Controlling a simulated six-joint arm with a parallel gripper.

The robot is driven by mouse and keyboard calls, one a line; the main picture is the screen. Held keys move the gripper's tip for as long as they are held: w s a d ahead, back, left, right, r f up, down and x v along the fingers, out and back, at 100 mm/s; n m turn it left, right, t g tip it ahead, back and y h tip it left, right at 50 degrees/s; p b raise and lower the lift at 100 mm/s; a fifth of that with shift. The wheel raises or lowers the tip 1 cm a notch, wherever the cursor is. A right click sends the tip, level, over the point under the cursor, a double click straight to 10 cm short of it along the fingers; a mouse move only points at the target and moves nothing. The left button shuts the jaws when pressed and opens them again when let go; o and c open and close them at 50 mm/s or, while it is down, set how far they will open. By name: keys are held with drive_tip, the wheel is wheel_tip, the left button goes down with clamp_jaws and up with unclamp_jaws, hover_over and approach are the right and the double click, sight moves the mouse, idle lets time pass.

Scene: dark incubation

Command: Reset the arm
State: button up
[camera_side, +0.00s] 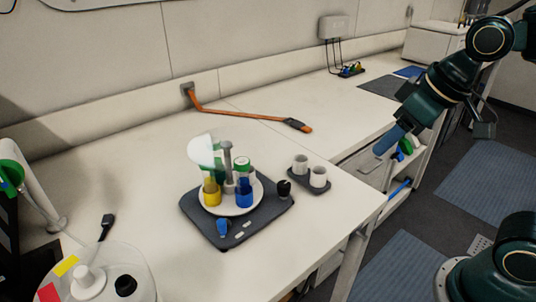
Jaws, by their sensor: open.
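My gripper (388,141) is at the right, raised beyond the right edge of the white bench (335,215). It points down and to the left. It is open and I see nothing held in it. It is apart from everything on the bench. The gap between its fingers is hard to see from this side.
A dark tray (274,221) holds a round white rack with yellow and blue vessels. A grey holder (322,184) with two white cups stands behind it. A clear round device (140,264) is at front left. Bench space between is clear.

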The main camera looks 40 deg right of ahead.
drive_tip(key=s+d+m, duration=0.1)
drive_tip(key=s+d, duration=0.1)
drive_tip(key=s, duration=0.5)
drive_tip(key=shift+s+f+h, duration=0.15)
drive_tip(key=shift+f+h, duration=0.1)
drive_tip(key=shift+h, duration=0.05)
drive_tip(key=shift+c, duration=0.2)
idle(0.5)
